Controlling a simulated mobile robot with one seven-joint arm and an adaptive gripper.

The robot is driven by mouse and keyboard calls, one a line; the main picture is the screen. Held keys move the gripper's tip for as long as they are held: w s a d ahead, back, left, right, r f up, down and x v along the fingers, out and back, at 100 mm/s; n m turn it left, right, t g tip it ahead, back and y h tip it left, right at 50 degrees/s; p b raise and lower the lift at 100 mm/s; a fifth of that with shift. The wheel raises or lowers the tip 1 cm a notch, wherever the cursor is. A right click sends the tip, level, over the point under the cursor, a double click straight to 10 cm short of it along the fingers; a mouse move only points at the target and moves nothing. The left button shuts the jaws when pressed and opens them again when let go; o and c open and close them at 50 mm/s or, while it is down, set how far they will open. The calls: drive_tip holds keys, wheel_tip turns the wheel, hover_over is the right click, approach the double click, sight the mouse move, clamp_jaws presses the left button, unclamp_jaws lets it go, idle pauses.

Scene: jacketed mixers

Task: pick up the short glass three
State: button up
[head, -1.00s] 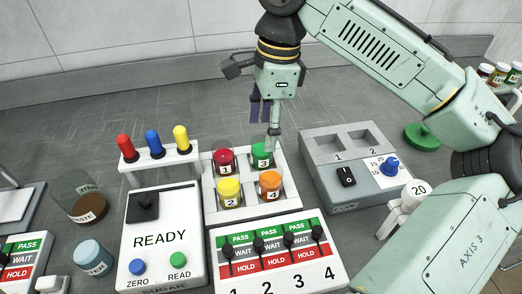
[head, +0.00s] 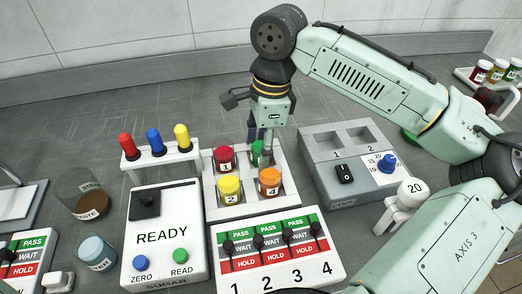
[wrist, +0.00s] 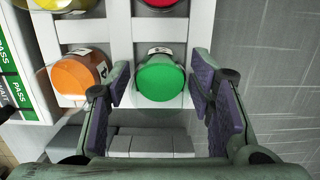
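The short glass three, with green contents, stands in the back right place of the white four-place rack (head: 283,155). It shows in the head view (head: 257,149), partly hidden by my gripper (head: 266,148). In the wrist view the green glass (wrist: 160,85) sits between the two purple-padded fingers of my gripper (wrist: 161,76). The fingers are open, with a gap on each side of the glass.
The rack also holds red glass 1 (head: 224,157), yellow glass 2 (head: 229,188) and orange glass 4 (head: 269,181), close around. A switch panel (head: 270,245) stands in front. A grey two-well station (head: 340,165) stands to the right.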

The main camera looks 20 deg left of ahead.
drive_tip(key=c, duration=1)
drive_tip(key=shift+o, duration=0.2)
drive_tip(key=shift+r, duration=0.1)
wheel_tip(320, 180, up, 18)
drive_tip(key=b, duration=0.1)
drive_tip(key=shift+d+f, duration=0.1)
drive_tip(key=shift+f, duration=0.15)
